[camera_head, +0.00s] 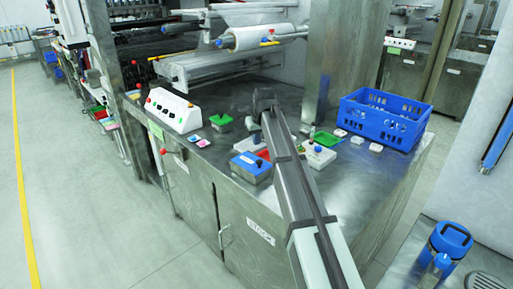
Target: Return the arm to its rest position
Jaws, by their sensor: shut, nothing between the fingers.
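My arm reaches from the bottom edge up and left over the steel worktop. My gripper (264,101) is the small dark end of the arm, above the middle of the worktop. It is shut and holds nothing. Its fingers are too small and dark to make out singly. It is apart from the boxes around it.
Below the arm's end stand a blue-topped box (248,170), a green-topped box (221,121) and a white box with a blue knob (318,154). A blue crate (384,118) stands at right, a white control panel (172,110) at left. Floor at left is clear.

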